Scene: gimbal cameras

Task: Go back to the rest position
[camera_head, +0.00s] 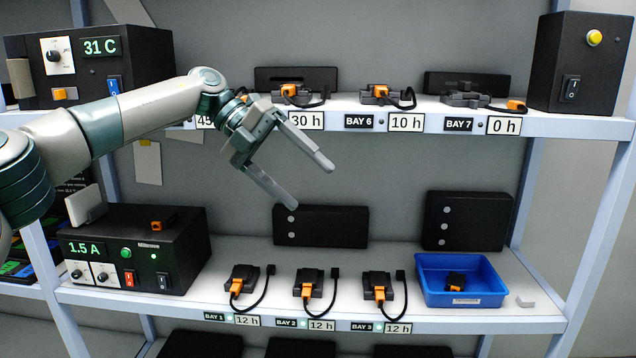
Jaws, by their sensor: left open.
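My left arm comes in from the left, and its gripper (297,178) hangs in the air in front of the rack, between the upper and lower shelves. Its two grey fingers are spread apart and point down and to the right. Nothing is between them. The gripper touches neither shelf in this view. My right gripper is not in view.
The upper shelf (425,103) carries gimbals and a dark box (574,62) at right. The lower shelf (380,312) carries a power unit (180,262), three cabled gimbals, and a blue tray (430,298) holding one small dark item. The space right of my gripper is free.

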